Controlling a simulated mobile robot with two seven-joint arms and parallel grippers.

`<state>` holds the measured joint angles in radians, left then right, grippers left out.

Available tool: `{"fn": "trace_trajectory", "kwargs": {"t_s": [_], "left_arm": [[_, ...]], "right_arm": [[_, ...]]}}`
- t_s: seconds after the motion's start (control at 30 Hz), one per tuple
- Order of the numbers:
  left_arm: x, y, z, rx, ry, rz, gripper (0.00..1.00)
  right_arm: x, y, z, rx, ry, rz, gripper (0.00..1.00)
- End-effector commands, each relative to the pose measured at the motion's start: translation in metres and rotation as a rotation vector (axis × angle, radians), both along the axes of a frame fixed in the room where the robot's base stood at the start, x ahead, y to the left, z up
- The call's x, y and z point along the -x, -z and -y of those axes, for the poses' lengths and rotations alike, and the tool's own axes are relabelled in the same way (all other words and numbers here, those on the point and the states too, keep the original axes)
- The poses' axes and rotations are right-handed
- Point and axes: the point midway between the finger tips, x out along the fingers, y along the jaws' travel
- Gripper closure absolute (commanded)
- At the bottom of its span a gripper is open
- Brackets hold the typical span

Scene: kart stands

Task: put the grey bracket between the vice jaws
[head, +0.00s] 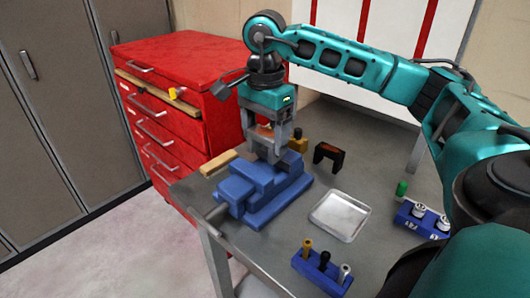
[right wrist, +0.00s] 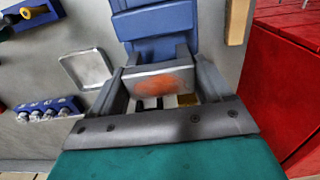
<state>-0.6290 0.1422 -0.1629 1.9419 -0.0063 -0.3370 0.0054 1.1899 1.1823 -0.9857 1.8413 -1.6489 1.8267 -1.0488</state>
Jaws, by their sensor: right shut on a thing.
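My right gripper (head: 268,150) points down over the blue vice (head: 236,190) and is shut on the grey bracket (right wrist: 160,76). In the right wrist view the bracket lies across between the two fingers, with an orange-brown patch on its face. The vice (right wrist: 155,20) shows just beyond it in that view. In the head view the fingers and bracket hang at the top of the vice, and I cannot tell whether the bracket touches it. The gap between the jaws is mostly hidden by the gripper. My left gripper is not in view.
The vice stands on a grey bench near its left edge, beside a wooden bar (head: 218,162). A metal tray (head: 340,216), a dark arched block (head: 328,156), and blue holders (head: 322,272) (head: 422,222) stand to the right. A red drawer cabinet (head: 190,60) stands behind left.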

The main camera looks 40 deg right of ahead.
Motion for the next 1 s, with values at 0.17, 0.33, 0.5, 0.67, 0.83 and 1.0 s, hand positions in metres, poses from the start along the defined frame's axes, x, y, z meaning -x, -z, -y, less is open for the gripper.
{"fn": "trace_trajectory", "kwargs": {"t_s": [0.17, 0.33, 0.5, 0.67, 0.83, 1.0], "left_arm": [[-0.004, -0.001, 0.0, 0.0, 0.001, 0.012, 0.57], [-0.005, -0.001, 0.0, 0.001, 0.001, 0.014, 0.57], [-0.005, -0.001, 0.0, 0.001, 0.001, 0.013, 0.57], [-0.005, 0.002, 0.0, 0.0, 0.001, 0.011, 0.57], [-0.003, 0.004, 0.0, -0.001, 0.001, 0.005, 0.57], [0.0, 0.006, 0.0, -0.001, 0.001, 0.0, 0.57]], "right_arm": [[0.001, 0.026, 0.001, 0.001, 0.001, -0.002, 0.7], [0.0, 0.041, 0.0, 0.0, 0.001, 0.002, 0.7], [0.0, 0.041, 0.0, 0.001, 0.001, 0.002, 0.7], [0.0, 0.044, 0.0, 0.0, 0.0, 0.002, 0.7], [0.0, 0.045, 0.0, 0.0, 0.0, -0.001, 0.1], [0.0, 0.045, 0.0, 0.0, 0.0, -0.001, 0.0]]}}
